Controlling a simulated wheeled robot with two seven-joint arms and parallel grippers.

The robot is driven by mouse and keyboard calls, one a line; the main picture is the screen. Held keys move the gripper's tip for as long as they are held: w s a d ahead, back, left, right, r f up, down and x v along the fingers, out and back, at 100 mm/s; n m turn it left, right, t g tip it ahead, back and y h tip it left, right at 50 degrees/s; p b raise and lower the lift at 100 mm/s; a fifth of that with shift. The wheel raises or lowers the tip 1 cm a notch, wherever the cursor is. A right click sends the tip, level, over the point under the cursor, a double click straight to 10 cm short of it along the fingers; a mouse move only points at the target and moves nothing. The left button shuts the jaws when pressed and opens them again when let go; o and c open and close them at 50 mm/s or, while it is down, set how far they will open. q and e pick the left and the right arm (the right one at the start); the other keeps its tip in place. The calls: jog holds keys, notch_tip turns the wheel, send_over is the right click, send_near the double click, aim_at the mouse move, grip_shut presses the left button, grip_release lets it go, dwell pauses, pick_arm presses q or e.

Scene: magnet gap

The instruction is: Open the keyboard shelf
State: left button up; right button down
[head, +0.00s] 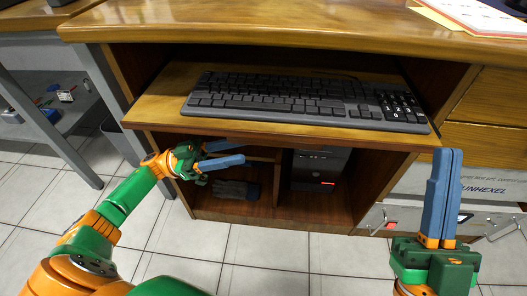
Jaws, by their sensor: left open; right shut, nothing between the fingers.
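The wooden keyboard shelf (158,111) sits under the desk top, with a black keyboard (305,99) lying on it. The shelf's front edge juts out past the compartment below. My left gripper (243,152) is open, just below the shelf's front edge at its left part. Its blue fingers point right, and I cannot tell whether one touches the shelf. My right gripper (449,152) is shut and empty, pointing up beside the shelf's right front corner. Contact there is unclear.
The desk top (280,24) overhangs the shelf. Below are a computer case (318,169) and dark gloves (236,190). Drawers (490,105) and a labelled box (475,182) are at the right. A grey side table (60,122) stands left. The tiled floor in front is clear.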

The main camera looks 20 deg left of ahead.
aim_at(266, 145)
pick_arm(q)
jog(key=x, duration=0.6)
jog(key=shift+w+d+r, duration=0.1)
jog(key=shift+d+r, duration=0.1)
jog(key=shift+d, duration=0.05)
grip_shut()
pick_arm(e)
jog(key=w+f+g, duration=0.1)
jog(key=w+f+g+h, duration=0.1)
jog(key=w+f, duration=0.1)
jog(key=shift+m+h, duration=0.3)
dwell(0.4)
